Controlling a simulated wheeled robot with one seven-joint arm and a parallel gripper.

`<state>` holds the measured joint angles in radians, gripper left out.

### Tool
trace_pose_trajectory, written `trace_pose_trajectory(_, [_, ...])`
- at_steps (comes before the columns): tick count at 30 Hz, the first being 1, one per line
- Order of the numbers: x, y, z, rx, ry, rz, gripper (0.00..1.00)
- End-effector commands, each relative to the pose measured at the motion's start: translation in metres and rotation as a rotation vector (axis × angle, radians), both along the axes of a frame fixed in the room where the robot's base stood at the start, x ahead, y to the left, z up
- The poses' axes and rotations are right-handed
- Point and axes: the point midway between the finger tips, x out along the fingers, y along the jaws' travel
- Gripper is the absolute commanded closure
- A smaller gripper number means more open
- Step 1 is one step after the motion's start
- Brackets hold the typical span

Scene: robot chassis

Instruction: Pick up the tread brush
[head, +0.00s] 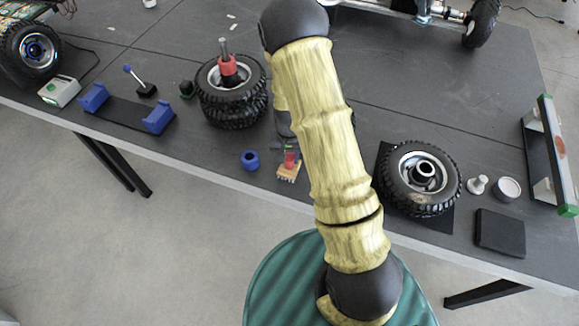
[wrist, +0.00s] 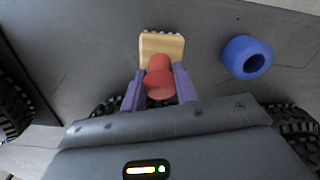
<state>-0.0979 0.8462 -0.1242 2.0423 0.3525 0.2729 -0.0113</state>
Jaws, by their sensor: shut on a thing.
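The tread brush is a tan block with a scalloped edge and a red knob handle. In the wrist view the brush (wrist: 162,46) lies straight ahead, with its red handle between the two purple fingers of my gripper (wrist: 160,84). The fingers are shut on the handle from both sides. In the head view the brush (head: 288,173) is near the table's front edge, just left of my arm. My arm hides most of my gripper there. I cannot tell whether the brush touches the table.
A blue ring (head: 250,160) lies close to the brush. Stacked tyres with a red-collared post (head: 232,95) stand behind left; a single wheel (head: 421,178) lies right. A blue-ended cradle (head: 127,110) is at left. A black block (head: 500,233) sits at the right front edge.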

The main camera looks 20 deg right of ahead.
Motion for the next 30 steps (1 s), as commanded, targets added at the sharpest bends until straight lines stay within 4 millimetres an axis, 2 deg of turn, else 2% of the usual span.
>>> trace_pose_trajectory(7, [0.000, 0.000, 0.002, 0.000, -0.001, 0.000, 1.00])
trace_pose_trajectory(11, [0.001, 0.000, 0.010, 0.000, -0.003, 0.001, 1.00])
trace_pose_trajectory(17, [0.001, 0.000, 0.038, 0.000, -0.005, 0.001, 1.00])
trace_pose_trajectory(24, [0.001, 0.000, 0.082, -0.001, -0.005, 0.001, 1.00])
trace_pose_trajectory(30, [0.000, 0.000, 0.100, 0.000, -0.001, 0.001, 1.00])
